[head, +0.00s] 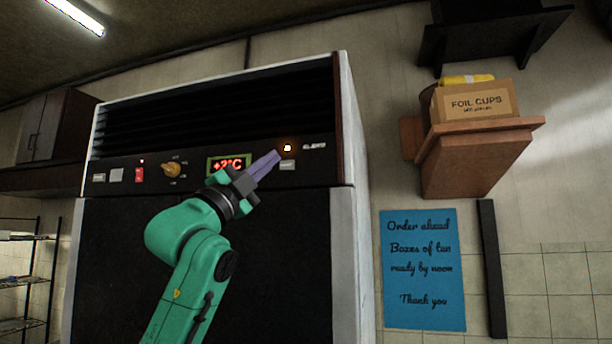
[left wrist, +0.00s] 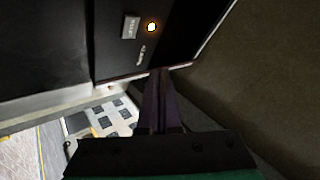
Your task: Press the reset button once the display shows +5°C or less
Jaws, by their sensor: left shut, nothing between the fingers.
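In the left wrist view the button (left wrist: 131,27) and lit lamp (left wrist: 151,27) show near the top. My left gripper (head: 276,156) is shut and empty, its purple fingers pointing up and right, tips just left of the button in the head view. In the left wrist view the fingertips (left wrist: 160,73) appear apart from the button. My right gripper is in neither view.
A red switch (head: 139,174) and an orange-brown knob (head: 171,170) sit left of the display. A wooden shelf (head: 470,155) with a foil cups box (head: 474,103) juts from the wall at right, above a blue notice (head: 423,270).

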